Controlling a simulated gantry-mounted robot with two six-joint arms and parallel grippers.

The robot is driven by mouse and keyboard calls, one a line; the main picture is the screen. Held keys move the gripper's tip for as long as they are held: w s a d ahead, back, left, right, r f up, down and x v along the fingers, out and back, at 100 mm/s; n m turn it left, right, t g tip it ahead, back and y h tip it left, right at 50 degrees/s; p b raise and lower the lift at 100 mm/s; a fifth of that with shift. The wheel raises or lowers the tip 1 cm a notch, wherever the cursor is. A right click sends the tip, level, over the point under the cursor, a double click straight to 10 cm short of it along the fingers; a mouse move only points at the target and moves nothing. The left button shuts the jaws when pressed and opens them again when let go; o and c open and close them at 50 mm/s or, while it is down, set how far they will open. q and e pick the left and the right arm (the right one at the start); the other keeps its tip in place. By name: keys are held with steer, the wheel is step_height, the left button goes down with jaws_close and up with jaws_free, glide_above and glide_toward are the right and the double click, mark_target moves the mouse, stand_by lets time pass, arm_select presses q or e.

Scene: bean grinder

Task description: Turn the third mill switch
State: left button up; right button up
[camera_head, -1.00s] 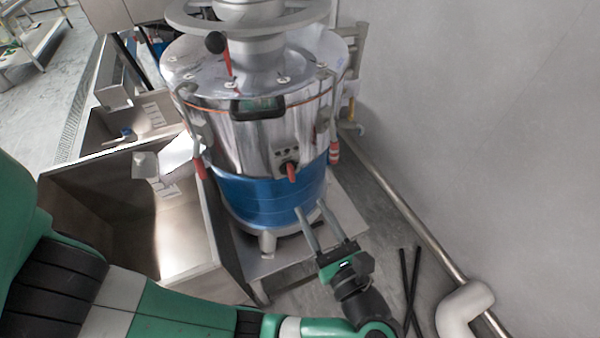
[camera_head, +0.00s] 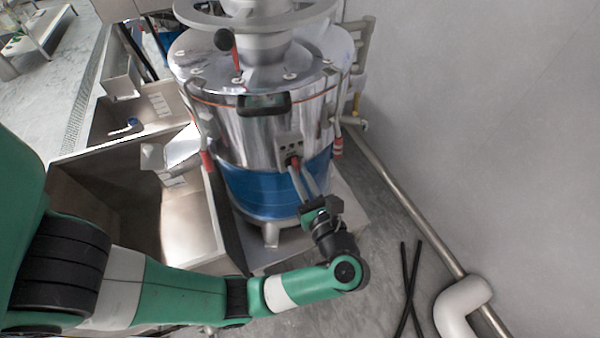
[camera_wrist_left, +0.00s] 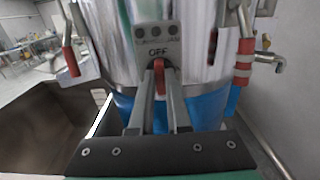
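The mill is a large round steel machine (camera_head: 240,130) with a blue lower band (camera_head: 265,190). On its front is a grey switch plate (camera_head: 289,143) with a red switch handle (camera_head: 293,162). In the left wrist view the plate (camera_wrist_left: 157,36) reads "OFF", with the red handle (camera_wrist_left: 159,68) below the label. My left gripper (camera_head: 298,168) reaches up to the handle from below. In the left wrist view its two fingers (camera_wrist_left: 161,82) are drawn close together, one on each side of the handle. The fingertips partly hide the handle's sides. My right gripper is not in view.
A steel sink or bin (camera_head: 140,200) stands left of the mill. Red-handled clamps (camera_wrist_left: 245,62) hang on the mill's side. A wall with a pipe (camera_head: 400,200) bounds the right. Black rods (camera_head: 408,285) lie on the floor at lower right.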

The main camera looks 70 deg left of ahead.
arm_select(q)
steer(key=shift+m, duration=0.4)
jaws_close()
steer(key=m, duration=0.3)
steer(key=shift+w+r+p, duration=0.1)
steer(key=shift+p, duration=0.3)
steer(key=m+p, duration=0.1)
steer(key=m, duration=0.3)
steer(key=shift+p, duration=0.4)
steer(key=m+p, duration=0.2)
steer(key=m, duration=0.3)
steer(key=m+p, duration=0.3)
steer(key=m, duration=0.2)
steer(key=shift+w+f+p, duration=0.15)
steer(key=shift+f+p, duration=0.05)
steer(key=shift+p, duration=0.1)
steer(key=o, duration=0.7)
jaws_free()
steer(key=shift+f, duration=0.1)
steer(key=shift+c, duration=0.2)
